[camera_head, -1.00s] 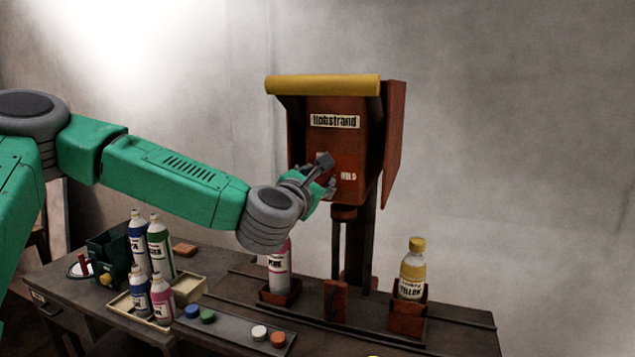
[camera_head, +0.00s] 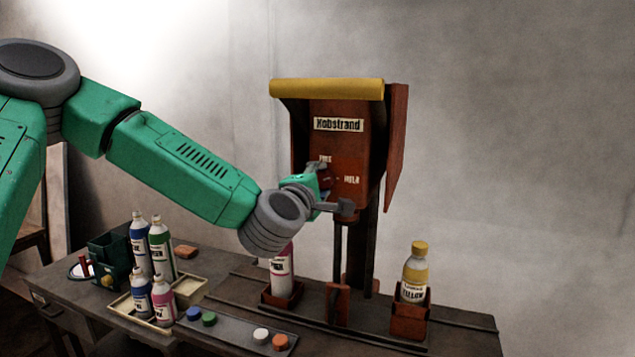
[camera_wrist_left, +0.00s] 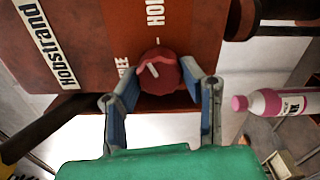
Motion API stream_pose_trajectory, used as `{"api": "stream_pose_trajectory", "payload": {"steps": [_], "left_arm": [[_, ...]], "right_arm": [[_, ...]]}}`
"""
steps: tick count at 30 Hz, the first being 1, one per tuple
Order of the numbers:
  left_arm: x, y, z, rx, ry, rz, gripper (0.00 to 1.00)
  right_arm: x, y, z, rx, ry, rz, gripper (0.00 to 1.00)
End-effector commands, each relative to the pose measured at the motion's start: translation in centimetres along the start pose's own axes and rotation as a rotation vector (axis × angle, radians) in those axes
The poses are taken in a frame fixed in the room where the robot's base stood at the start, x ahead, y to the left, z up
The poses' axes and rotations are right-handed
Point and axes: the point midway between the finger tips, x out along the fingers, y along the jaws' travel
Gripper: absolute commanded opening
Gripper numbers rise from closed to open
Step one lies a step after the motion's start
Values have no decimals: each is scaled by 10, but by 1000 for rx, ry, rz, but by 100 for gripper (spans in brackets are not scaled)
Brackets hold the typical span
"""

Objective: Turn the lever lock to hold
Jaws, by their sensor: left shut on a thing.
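The lever lock is a round dark red knob (camera_wrist_left: 160,72) with a short white mark, on the front of the red-brown Hobstrand machine (camera_head: 352,150). The labels FREE (camera_head: 325,159) and HOLD (camera_head: 352,180) stand beside it. In the wrist view the mark slants; I cannot tell exactly which label it points at. My left gripper (camera_wrist_left: 160,80) has a finger on either side of the knob and is shut on it. In the head view the left gripper (camera_head: 325,190) covers most of the knob. My right gripper is not in view.
A pink bottle (camera_head: 282,272) and a yellow bottle (camera_head: 413,270) stand in holders below the machine. Several bottles stand around a cream tray (camera_head: 190,290) at the left. Coloured caps lie on a grey strip (camera_head: 235,331). The space right of the machine is clear.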

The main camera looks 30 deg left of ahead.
Motion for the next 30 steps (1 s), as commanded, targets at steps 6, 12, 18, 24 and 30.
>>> {"api": "stream_pose_trajectory", "payload": {"steps": [6,12,18,24,30], "left_arm": [[-2,-1,7,190,-17,-2,6],[-2,-4,7,320,-18,-7,6],[-2,-7,6,400,-18,-11,7],[-2,-8,4,436,-18,-14,6],[-1,-10,2,443,-16,-16,7]], "right_arm": [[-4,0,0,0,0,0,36],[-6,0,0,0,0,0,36],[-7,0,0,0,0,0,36],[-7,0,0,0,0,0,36],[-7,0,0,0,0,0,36]]}}
